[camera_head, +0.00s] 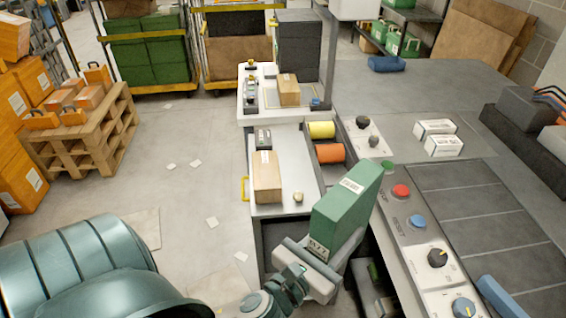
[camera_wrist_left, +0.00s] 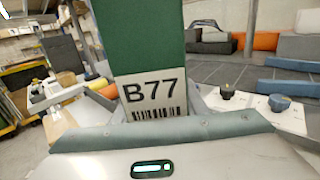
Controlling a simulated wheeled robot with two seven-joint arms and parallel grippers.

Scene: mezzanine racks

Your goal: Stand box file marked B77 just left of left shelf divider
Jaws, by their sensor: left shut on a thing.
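The green box file (camera_head: 345,210) is in my left gripper (camera_head: 318,262), held tilted beside the right-hand counter in the head view. A white barcode label is on its upper part. In the left wrist view the box file (camera_wrist_left: 155,38) rises between the fingers of my left gripper (camera_wrist_left: 152,112), and its end label reads B77. The gripper is shut on its lower end. I cannot make out the left shelf divider in either view. My right gripper is not in view.
The counter (camera_head: 480,240) carries red and blue buttons (camera_head: 401,191) and dark knobs. White cartons (camera_head: 443,145) lie farther back. A white bench (camera_head: 284,186) with a brown carton (camera_head: 266,177) is beyond the file. A pallet (camera_head: 85,135) stands left; open floor lies between.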

